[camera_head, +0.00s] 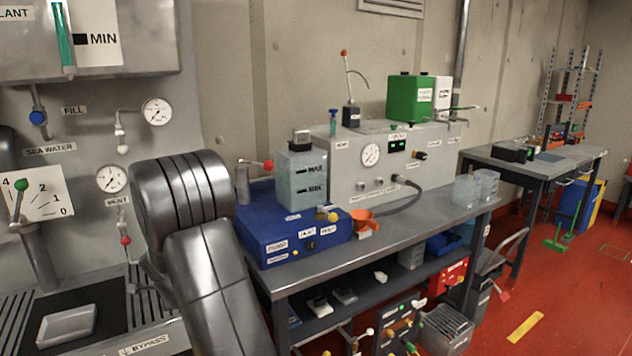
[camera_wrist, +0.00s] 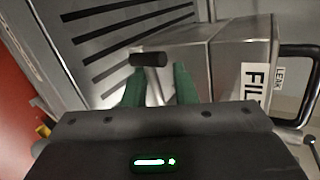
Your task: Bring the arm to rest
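My gripper (camera_wrist: 158,82) shows in the wrist view as two green fingers standing apart, with a gap between them. It is open and I see nothing clamped in it. A short black cylindrical handle (camera_wrist: 149,59) lies just past the fingertips, in front of a grey metal box (camera_wrist: 185,62). I cannot tell whether a finger touches the handle. In the head view my arm rises in the left foreground and bends over at the top; my gripper is hidden there.
A grey workbench (camera_head: 405,232) stands right of my arm, bearing a blue unit (camera_head: 290,238) and a grey test box (camera_head: 345,160). A wall panel with gauges (camera_head: 111,179) and pipes is at left. Red floor (camera_head: 570,310) is open at right. A slotted grey panel (camera_wrist: 110,30) is close to my wrist.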

